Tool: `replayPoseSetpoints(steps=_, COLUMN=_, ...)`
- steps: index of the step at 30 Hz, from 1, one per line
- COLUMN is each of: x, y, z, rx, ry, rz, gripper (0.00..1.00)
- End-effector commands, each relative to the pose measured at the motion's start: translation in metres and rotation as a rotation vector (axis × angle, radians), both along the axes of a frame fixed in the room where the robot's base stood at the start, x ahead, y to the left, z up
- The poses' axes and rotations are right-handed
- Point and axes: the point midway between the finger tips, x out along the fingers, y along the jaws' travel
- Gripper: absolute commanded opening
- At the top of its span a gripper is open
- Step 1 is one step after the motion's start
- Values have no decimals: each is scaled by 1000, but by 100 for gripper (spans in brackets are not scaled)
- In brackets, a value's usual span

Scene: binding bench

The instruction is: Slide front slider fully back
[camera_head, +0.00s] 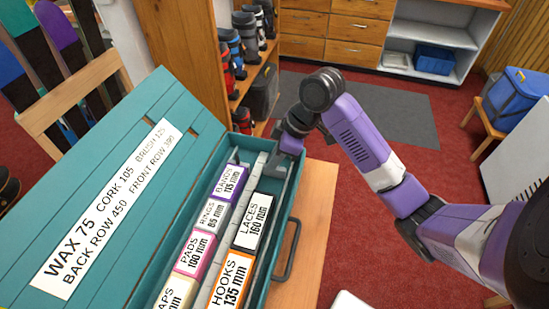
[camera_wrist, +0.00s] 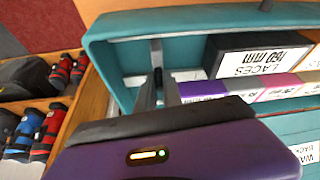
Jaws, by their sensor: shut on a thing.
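The teal box (camera_head: 291,215) stands open, its lid to the left with a paper label. My gripper (camera_head: 281,152) reaches down into the far end of its front row. In the wrist view my gripper (camera_wrist: 158,92) is shut on a thin grey upright piece, which I take to be the front slider (camera_wrist: 156,52); the fingers hide most of it. The laces carton (camera_head: 253,222) and the orange hooks carton (camera_head: 232,281) fill the front row nearer the camera. The laces carton (camera_wrist: 255,56) also shows right of the fingers, with some bare floor between.
The back row holds the bands (camera_head: 229,182), rings (camera_head: 212,214) and pads (camera_head: 195,253) cartons, beside a grey divider (camera_head: 241,213). A dark handle (camera_head: 291,250) sticks out from the box's right side.

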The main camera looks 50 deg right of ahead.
Motion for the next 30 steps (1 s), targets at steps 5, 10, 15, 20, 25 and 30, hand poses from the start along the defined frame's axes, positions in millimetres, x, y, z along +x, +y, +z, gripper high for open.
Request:
replayPoseSetpoints(steps=5, x=8, y=-21, z=0, rx=-4, ry=0, rz=-2, gripper=0)
replayPoseSetpoints(steps=10, x=13, y=-36, z=1, rx=-3, ry=-2, rz=-2, gripper=0)
replayPoseSetpoints(steps=15, x=13, y=-37, z=1, rx=-4, ry=-3, rz=-4, gripper=0)
replayPoseSetpoints(steps=20, x=13, y=-38, z=1, rx=-4, ry=-3, rz=-6, gripper=22)
replayPoseSetpoints(steps=25, x=12, y=-36, z=1, rx=-2, ry=-2, rz=-3, gripper=33)
replayPoseSetpoints(steps=30, x=12, y=-36, z=1, rx=-2, ry=-2, rz=-2, gripper=33)
